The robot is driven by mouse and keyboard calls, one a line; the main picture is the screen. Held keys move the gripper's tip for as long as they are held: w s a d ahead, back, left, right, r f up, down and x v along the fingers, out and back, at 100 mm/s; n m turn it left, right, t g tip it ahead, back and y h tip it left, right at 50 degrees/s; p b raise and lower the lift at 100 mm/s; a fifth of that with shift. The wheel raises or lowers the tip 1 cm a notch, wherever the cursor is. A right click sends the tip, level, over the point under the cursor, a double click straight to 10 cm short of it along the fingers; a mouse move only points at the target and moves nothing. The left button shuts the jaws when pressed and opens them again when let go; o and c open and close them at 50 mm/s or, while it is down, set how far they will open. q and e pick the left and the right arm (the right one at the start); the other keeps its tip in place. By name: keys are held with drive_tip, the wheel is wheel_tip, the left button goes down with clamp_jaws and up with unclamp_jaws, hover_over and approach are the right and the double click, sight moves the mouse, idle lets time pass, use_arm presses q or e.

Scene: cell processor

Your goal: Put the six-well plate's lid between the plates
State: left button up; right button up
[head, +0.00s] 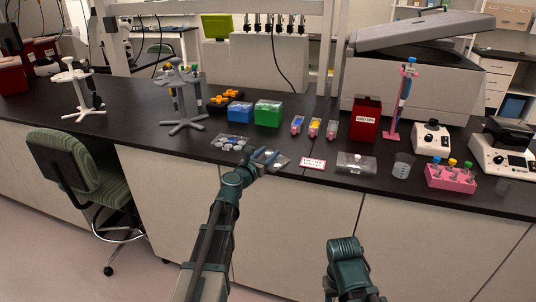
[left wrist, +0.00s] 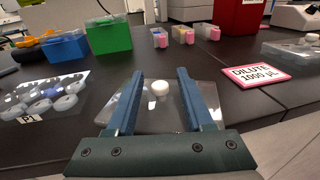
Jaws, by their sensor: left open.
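A clear flat lid with a white knob (left wrist: 160,89) lies on the black bench, between a plate on the left and a clear box on the right. Its right part shows in the head view (head: 282,161). My left gripper (left wrist: 158,78) is open, its blue fingers on either side of the knob and over the lid; whether they touch it I cannot tell. It also shows in the head view (head: 268,155). The six-well plate (left wrist: 42,97) with round wells sits uncovered at left, also in the head view (head: 230,144). My right arm shows at the bottom, its gripper out of view.
A pink-edged "DILUTE 1000 µL" card (head: 312,163) and a clear box with a white knob (head: 356,163) lie to the right. Blue (head: 240,112) and green (head: 268,113) tip boxes and small coloured tubs (head: 315,127) stand behind. The bench's front edge is close.

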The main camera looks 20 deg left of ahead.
use_arm(q)
drive_tip(key=shift+r, duration=0.1)
drive_tip(key=shift+r+p, duration=0.2)
drive_tip(key=shift+p, duration=0.1)
drive_tip(key=v, duration=1.2)
drive_tip(key=shift+f, duration=0.2)
drive_tip(key=s+d+f+m+g+h, duration=0.1)
drive_tip(key=s+d+f+m+g, duration=0.25)
drive_tip(key=d+m, duration=0.35)
drive_tip(key=s+d+f+m+g+h, duration=0.2)
drive_tip(key=d+f+m+g, duration=0.15)
drive_tip(key=d+m, duration=0.3)
drive_tip(key=s+d+f+m+g+h, duration=0.1)
drive_tip(key=s+d+f+m+g, duration=0.2)
drive_tip(key=d+f+m, duration=0.4)
drive_tip(key=s+f+m+g+y, duration=0.3)
drive_tip(key=s+m+y, duration=0.1)
drive_tip(key=s+m, duration=0.4)
drive_tip(key=s+f+m+g+y, duration=0.3)
drive_tip(key=s+m+g+y, duration=0.1)
drive_tip(key=s+m, duration=0.4)
drive_tip(key=shift+a+f+m+y, duration=0.15)
drive_tip(key=shift+f+m+y, duration=0.2)
drive_tip(key=shift+m+y, duration=0.15)
